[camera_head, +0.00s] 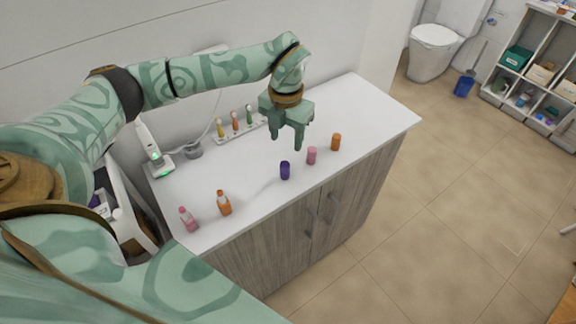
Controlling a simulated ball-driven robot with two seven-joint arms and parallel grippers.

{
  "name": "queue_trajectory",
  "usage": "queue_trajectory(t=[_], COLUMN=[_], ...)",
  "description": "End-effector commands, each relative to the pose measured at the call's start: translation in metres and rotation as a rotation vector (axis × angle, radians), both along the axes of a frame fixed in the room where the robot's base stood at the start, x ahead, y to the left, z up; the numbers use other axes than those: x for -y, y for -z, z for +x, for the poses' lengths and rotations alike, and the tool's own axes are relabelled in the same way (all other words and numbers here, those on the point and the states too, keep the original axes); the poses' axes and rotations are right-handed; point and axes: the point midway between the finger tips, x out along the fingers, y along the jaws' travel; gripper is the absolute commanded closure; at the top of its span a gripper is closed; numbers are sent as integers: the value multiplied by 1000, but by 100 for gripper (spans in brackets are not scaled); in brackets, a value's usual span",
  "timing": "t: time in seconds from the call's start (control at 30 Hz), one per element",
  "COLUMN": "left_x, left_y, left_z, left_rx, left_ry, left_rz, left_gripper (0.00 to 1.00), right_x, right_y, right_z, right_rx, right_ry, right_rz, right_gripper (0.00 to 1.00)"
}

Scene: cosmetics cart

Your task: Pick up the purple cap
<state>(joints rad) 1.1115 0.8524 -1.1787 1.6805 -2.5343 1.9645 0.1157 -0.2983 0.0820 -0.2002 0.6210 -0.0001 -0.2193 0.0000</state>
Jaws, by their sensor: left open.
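The purple cap (285,170) stands upright on the white cabinet top, near its front edge. My left gripper (287,145) hangs above the cabinet top with its fingers pointing down and spread apart, with nothing seen between them. In the picture it is just above the purple cap, apart from it. A pink cap (311,155) and an orange cap (336,142) stand in a row to the right of the purple one. My right gripper is not in view.
A rack (240,131) with several small bottles is at the back, beside a white device (152,152). The right end is clear.

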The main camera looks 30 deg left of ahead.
Motion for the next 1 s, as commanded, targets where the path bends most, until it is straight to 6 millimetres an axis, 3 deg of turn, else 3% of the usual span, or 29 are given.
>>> queue_trajectory(t=[0.03, 0.2, 0.47, 0.7, 1.0], left_x=[0, 0, -1, -5, -5], left_y=[17, 53, 76, 115, 121], left_z=[-1, 0, 0, 0, 1], left_rx=[-6, -2, -1, -2, 1], left_ry=[-1, 0, 0, 1, 0], left_rz=[0, -1, -2, -2, -2], left_gripper=[52, 52, 52, 52, 52], right_x=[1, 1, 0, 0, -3], right_y=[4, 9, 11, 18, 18], right_z=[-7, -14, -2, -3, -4], right_rx=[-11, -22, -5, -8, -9], right_ry=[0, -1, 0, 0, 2], right_rz=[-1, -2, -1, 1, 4], right_gripper=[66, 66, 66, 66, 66])
